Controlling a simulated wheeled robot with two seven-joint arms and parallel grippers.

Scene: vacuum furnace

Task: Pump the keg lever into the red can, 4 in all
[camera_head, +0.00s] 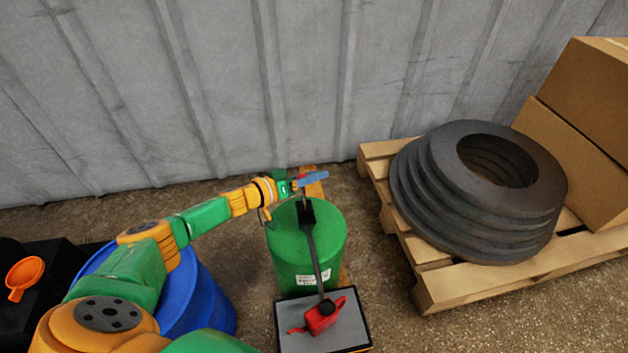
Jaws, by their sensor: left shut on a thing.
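The green keg (297,262) stands upright on the floor in the middle of the head view. A black spout (314,253) runs from its top toward the front and ends over the red can (325,317). The red can stands on a grey, black-edged platform (357,332). My left gripper (298,184) is at the keg's far top edge, shut on the keg lever, whose blue handle (315,179) points right. The fingers are small here, and the lever's base is partly hidden. My right gripper is not in view.
A blue drum (205,305) stands left of the keg, partly under my left arm. An orange funnel (24,274) lies on a black case at far left. A wooden pallet (440,290) at right carries stacked dark rings (450,215) and cardboard boxes (575,150). A metal wall stands behind.

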